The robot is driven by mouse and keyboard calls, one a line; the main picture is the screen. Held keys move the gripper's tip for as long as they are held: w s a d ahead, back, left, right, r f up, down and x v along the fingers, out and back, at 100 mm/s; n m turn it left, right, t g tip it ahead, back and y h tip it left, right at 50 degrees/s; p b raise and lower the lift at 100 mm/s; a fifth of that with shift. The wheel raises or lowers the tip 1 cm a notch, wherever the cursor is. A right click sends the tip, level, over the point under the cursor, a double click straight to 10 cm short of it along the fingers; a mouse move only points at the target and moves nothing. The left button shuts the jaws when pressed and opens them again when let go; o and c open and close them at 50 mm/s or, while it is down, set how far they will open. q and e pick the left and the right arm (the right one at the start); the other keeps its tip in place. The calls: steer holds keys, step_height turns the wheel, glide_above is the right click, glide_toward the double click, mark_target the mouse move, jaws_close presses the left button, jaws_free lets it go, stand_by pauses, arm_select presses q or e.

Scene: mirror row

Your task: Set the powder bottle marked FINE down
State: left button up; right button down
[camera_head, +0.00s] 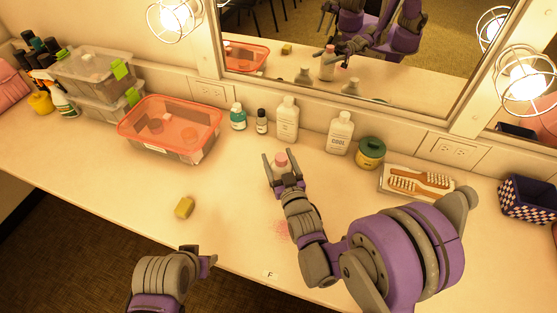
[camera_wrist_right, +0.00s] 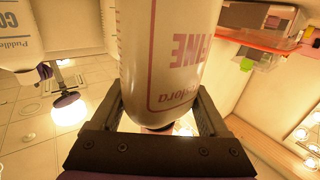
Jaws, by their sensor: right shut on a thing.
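The powder bottle marked FINE (camera_wrist_right: 165,45) is between the two fingers of my right gripper (camera_wrist_right: 160,105) in the right wrist view, its lettering upside down there. In the head view my right gripper (camera_head: 283,180) is shut on it above the counter. Its pink top (camera_head: 281,159) shows between the fingers; most of its body is hidden. I cannot tell whether its base touches the counter. My left gripper (camera_head: 207,257) is near the counter's front edge, empty as far as I see; its finger gap is unclear.
A white bottle (camera_head: 287,119) and one marked COOL (camera_head: 340,133) stand behind my right gripper, by a green-lidded jar (camera_head: 370,153) and a brush tray (camera_head: 412,198). A red-lidded box (camera_head: 168,128) is left. A sponge (camera_head: 184,207), pink smudge (camera_head: 281,229) and F tag (camera_head: 270,275) are nearer.

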steer(key=shift+f, duration=0.2)
steer(key=shift+c, duration=1.4)
jaws_free()
steer(key=shift+o, duration=1.4)
